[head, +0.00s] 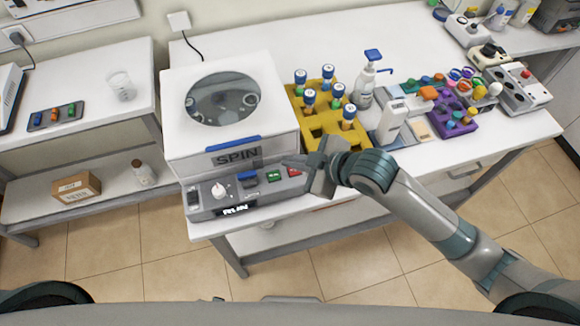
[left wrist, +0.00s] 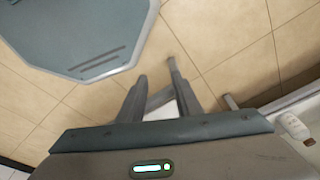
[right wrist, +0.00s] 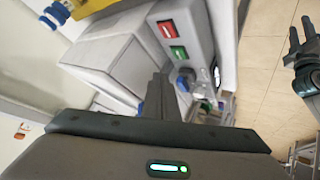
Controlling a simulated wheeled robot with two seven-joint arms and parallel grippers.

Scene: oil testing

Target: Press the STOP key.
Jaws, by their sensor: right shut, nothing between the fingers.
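The control panel (head: 226,206) sits at the table's front edge under the white SPIN machine (head: 232,115). It carries a red key (head: 294,171), a green key (head: 273,176) and a blue key (head: 247,176); the lettering on the keys is too small to read. The red key (right wrist: 166,28) and green key (right wrist: 178,52) also show in the right wrist view. My right gripper (head: 288,162) is shut and empty, just above the red and green keys; I cannot make out any contact. My left gripper (left wrist: 157,70) is open and empty over the floor.
A yellow rack (head: 317,122) with blue-capped tubes stands right of the machine. A white bottle (head: 365,88) and a purple rack (head: 450,120) stand farther right. The floor in front is clear.

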